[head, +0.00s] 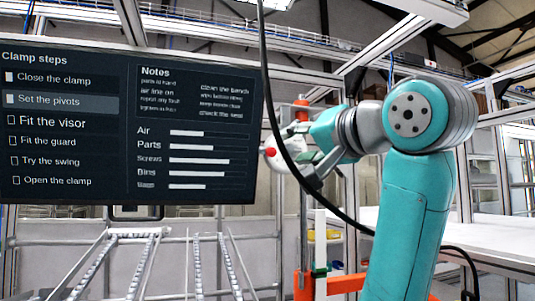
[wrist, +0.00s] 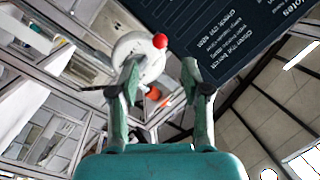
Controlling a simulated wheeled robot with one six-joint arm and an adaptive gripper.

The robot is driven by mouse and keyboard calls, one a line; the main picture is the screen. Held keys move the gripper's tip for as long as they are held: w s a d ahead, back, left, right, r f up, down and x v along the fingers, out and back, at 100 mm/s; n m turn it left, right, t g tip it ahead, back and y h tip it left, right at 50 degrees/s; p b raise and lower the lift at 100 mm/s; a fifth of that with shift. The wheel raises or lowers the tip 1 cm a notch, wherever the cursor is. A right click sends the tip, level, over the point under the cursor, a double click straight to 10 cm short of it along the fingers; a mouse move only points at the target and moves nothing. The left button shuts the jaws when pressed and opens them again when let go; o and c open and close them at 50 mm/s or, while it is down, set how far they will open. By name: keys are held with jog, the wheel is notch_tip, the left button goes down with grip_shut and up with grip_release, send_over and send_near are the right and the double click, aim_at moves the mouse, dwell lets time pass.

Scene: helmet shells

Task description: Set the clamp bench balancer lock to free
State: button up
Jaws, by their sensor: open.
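A white rounded body (wrist: 138,46), which looks like the balancer, carries a red knob (wrist: 160,41), perhaps its lock. In the head view the red knob (head: 270,152) shows at the left tip of my arm, on the white body (head: 277,160). My gripper (wrist: 160,72) is open, its two fingers apart with nothing held. The white body is beyond the left finger, which partly overlaps it, and the knob lies ahead between the fingertips. I cannot tell whether the finger touches the body. The lock's setting cannot be read.
A dark screen (head: 125,125) of clamp steps stands left, close behind the knob. A black cable (head: 276,125) hangs across the view near my gripper. Orange framework (head: 303,283) and metal rails (head: 200,262) stand below. A white bench (head: 490,255) is at right.

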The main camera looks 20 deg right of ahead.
aim_at(274, 152)
jog(key=x, duration=0.9)
jog(key=shift+w, duration=0.15)
grip_shut()
